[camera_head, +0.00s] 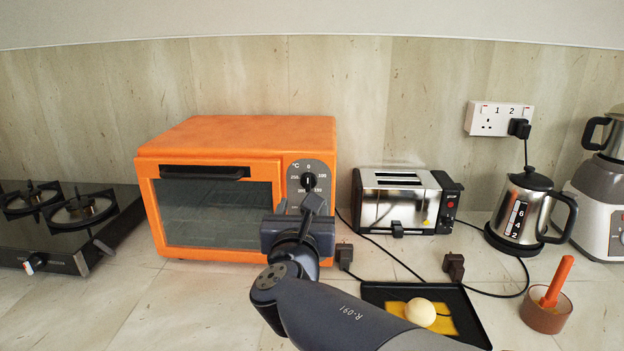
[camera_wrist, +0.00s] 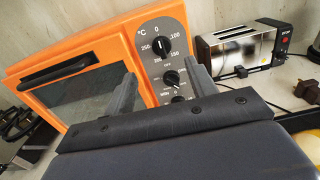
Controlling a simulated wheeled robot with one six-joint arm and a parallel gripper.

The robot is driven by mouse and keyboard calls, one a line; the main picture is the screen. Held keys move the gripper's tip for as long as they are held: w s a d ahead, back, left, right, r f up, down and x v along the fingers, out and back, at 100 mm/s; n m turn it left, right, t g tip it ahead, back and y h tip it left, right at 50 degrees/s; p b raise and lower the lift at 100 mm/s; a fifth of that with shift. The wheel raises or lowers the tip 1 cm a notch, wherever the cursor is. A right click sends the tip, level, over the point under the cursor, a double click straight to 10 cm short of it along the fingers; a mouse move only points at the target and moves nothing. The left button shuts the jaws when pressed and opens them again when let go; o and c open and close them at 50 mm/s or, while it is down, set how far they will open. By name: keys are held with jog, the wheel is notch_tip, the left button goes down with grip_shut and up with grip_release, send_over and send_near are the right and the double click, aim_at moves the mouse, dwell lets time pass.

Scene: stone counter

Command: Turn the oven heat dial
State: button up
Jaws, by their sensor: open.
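The orange oven (camera_head: 235,132) stands on the counter with its glass door shut; it also shows tilted in the wrist view (camera_wrist: 90,40). Its heat dial (camera_head: 308,181) is a black knob on the grey panel right of the door, marked °C. In the wrist view the heat dial (camera_wrist: 160,45) is the top knob, and its white mark appears to point up toward 0. My gripper (camera_head: 297,206) is open and empty, in front of the lower panel. In the wrist view my gripper's fingers (camera_wrist: 160,72) stand apart, below the heat dial, apparently not touching it.
A second knob (camera_wrist: 171,78) and a partly hidden third sit below the heat dial. A toaster (camera_head: 398,203) stands right of the oven, and a kettle (camera_head: 520,212) farther right. A gas hob (camera_head: 65,220) is at left. A black tray (camera_head: 375,291) lies in front.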

aim_at(308, 182)
jog(key=w, duration=1)
jog(key=shift+w+d+p, duration=0.2)
jog(key=shift+w+p, duration=0.1)
jog(key=shift+p, duration=0.05)
jog(key=c, duration=1)
jog(key=shift+o, duration=0.2)
jog(key=shift+f+b, duration=0.1)
jog(key=shift+b, duration=0.3)
